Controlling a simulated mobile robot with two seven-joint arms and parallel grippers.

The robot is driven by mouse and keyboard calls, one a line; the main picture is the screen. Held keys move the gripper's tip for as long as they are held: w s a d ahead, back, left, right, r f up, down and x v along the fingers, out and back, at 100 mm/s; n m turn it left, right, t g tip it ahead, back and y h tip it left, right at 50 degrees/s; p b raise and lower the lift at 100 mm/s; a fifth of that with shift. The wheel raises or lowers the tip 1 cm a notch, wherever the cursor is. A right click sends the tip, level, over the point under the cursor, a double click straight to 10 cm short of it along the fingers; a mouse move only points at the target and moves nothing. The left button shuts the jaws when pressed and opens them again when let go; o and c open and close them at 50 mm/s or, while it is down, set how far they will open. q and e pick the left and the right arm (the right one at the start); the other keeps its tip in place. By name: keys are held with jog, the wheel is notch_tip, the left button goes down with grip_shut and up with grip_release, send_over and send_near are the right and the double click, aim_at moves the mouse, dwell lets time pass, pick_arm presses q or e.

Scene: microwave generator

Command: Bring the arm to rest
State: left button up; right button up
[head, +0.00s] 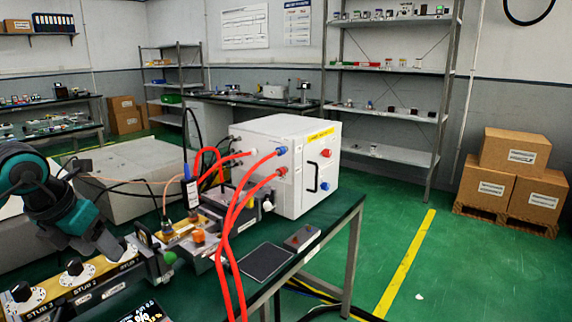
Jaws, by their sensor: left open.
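My left arm, teal and black, comes in from the left edge in the head view. Its gripper (118,250) is open and points down and right, close above the stub tuner (75,280) with its white-scaled black knobs. I cannot tell whether the fingers touch a knob. Nothing shows between the fingers, though they are small and partly lost against the dark parts behind. My right gripper is out of view.
A white generator box (290,165) with red hoses (232,215) stands on the dark green bench. Open floor (480,270) is on the right.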

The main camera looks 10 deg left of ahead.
pick_arm(q)
jog(key=d+f+n+t+h, duration=0.4)
jog(key=d+h, duration=0.3)
jog(key=d, duration=0.6)
jog(key=d+f+n+t+h, duration=0.25)
jog(key=d+n+h, duration=0.4)
jog(key=d, duration=0.65)
jog(key=s+a+f+n+y, duration=0.1)
jog(key=s+f+n+y, duration=0.5)
jog(key=f+n, duration=0.5)
jog(key=s+a+f+n+y, duration=0.2)
jog(key=s+f+n+y, duration=0.4)
jog(key=f+n, duration=0.6)
jog(key=shift+s+f, duration=0.75)
jog(key=shift+f, duration=0.05)
